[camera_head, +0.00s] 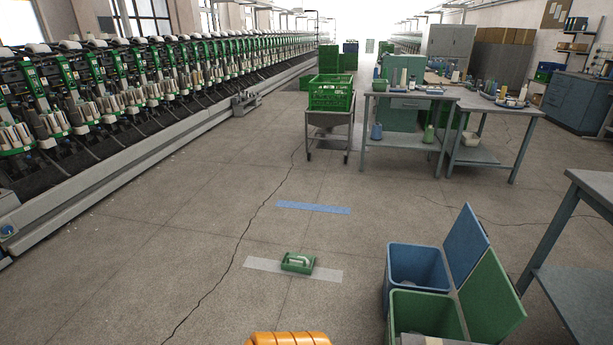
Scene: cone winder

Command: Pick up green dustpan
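The green dustpan (298,262) lies on the concrete floor in the lower middle of the head view. It is small and green with a pale, light-coloured part on top. It rests on a pale grey strip (327,274) on the floor, which shows on both sides of it. Neither of my grippers is in the view. Nothing touches or covers the dustpan.
A blue bin (416,281) and a green bin (425,317) with raised lids stand to the right of the dustpan. A blue floor strip (313,207) lies beyond it. Workbenches (409,96) and a trolley with a green crate (331,94) stand farther back. Winding machines (130,95) line the left.

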